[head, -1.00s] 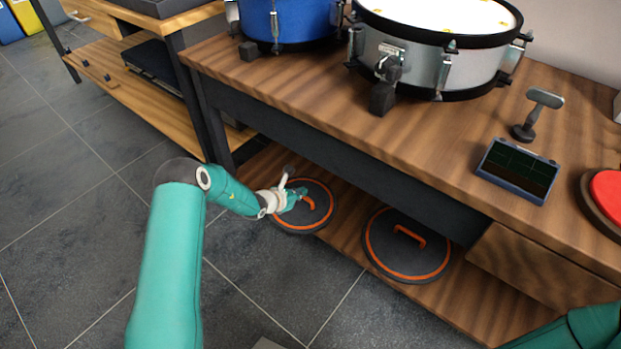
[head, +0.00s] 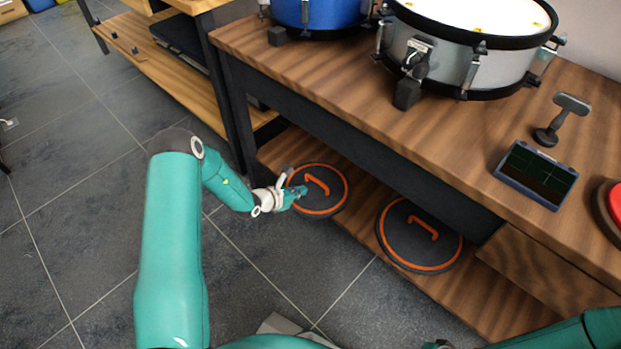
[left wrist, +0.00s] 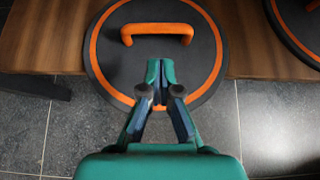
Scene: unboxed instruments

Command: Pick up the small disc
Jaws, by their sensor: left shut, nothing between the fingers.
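Two dark round discs with orange rings and orange bar handles lie on the low wooden shelf. The left disc (head: 334,203) looks a little smaller than the right disc (head: 405,253). My left gripper (head: 301,191) is at the left edge of the left disc, short of its handle (head: 318,183). In the left wrist view the closed, empty fingers (left wrist: 160,66) point toward the handle (left wrist: 157,34) and overlap the near part of the left disc (left wrist: 112,60). Contact with the disc cannot be told. My right gripper is not clearly visible.
The wooden table (head: 330,95) overhangs the shelf (head: 358,222). It carries a blue drum (head: 315,12), a silver drum (head: 455,60), a small screen (head: 537,175) and a stand (head: 562,115). Dark tiled floor (head: 270,265) in front is open.

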